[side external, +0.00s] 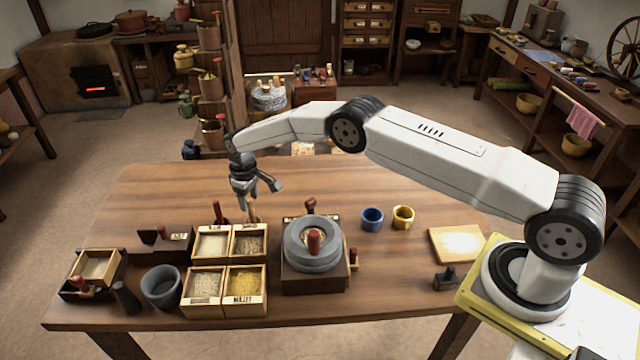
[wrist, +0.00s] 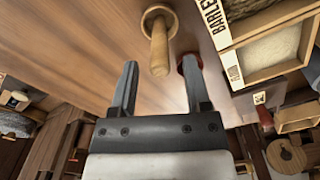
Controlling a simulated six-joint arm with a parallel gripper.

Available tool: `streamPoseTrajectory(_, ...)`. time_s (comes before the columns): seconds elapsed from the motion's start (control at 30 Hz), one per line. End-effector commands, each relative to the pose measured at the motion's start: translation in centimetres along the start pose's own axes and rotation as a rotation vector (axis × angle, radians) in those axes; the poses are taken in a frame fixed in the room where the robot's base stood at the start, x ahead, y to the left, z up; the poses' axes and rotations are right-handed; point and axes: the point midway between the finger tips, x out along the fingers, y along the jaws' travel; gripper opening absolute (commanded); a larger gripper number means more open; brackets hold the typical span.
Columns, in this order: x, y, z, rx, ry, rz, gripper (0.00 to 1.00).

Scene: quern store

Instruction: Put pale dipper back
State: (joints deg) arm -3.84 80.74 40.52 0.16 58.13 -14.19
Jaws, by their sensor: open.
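The pale dipper (wrist: 158,45) has a light wooden handle with a round base. In the wrist view its handle points toward the camera, between my open fingers. In the side view part of the pale dipper (side external: 252,213) shows just behind the grain boxes. My gripper (side external: 257,197) is open and empty above it; its two fingers also show in the wrist view (wrist: 159,72), apart from the handle. A red-handled dipper (side external: 218,212) stands to the left, partly behind a finger in the wrist view (wrist: 189,64). Whether the pale dipper is in a holder I cannot tell.
Several grain boxes (side external: 224,263) stand in front, one labelled millet. A stone quern (side external: 313,262) is to their right, a grey bowl (side external: 161,284) to their left. Blue (side external: 372,219) and yellow (side external: 403,217) cups stand farther right. The table's back (side external: 180,185) is clear.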

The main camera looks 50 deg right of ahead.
Motion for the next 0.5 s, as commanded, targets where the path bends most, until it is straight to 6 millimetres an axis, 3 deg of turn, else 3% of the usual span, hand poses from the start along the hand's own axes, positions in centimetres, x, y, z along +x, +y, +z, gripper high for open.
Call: streamPoseTrajectory(0.5,-7.5,0.0,0.0,0.000,0.002,0.001,0.61)
